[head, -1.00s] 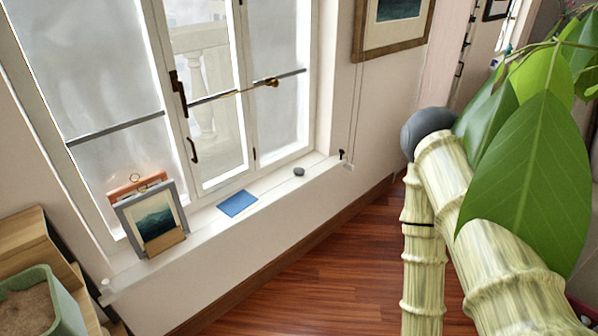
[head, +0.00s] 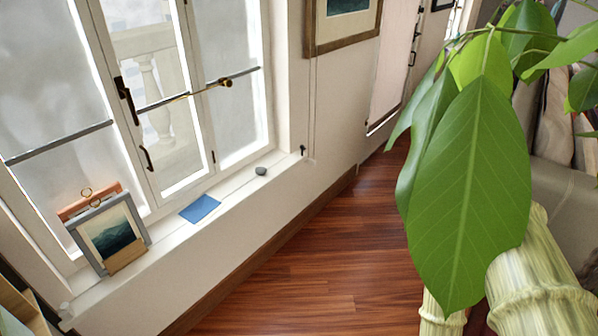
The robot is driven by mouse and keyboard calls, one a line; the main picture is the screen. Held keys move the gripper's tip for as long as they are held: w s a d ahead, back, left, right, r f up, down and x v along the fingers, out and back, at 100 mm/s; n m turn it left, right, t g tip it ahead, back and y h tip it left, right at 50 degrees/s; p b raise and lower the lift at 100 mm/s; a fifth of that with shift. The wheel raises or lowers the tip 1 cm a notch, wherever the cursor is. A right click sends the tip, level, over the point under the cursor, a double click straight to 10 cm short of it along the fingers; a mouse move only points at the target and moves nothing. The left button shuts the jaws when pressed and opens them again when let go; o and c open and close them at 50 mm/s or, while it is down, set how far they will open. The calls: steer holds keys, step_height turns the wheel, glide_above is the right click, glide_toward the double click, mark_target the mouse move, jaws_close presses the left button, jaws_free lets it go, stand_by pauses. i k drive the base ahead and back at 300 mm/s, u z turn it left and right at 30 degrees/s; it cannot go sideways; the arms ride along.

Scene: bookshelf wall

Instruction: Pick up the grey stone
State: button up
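The grey stone (head: 261,171) is small and dark. It lies on the white window sill (head: 170,232), towards the sill's right end, to the right of a flat blue square (head: 200,208). It is in plain view with nothing on it. My gripper is not in view.
A framed landscape picture (head: 108,236) leans at the left of the sill. Window handles (head: 126,100) jut out above. Large green leaves (head: 470,200) and pale ringed stems (head: 540,270) fill the right side. The wooden floor (head: 310,262) in the middle is clear.

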mark_target(259, 171)
steer(key=z, duration=0.2)
steer(key=i, duration=1.5)
steer(key=u, duration=0.5)
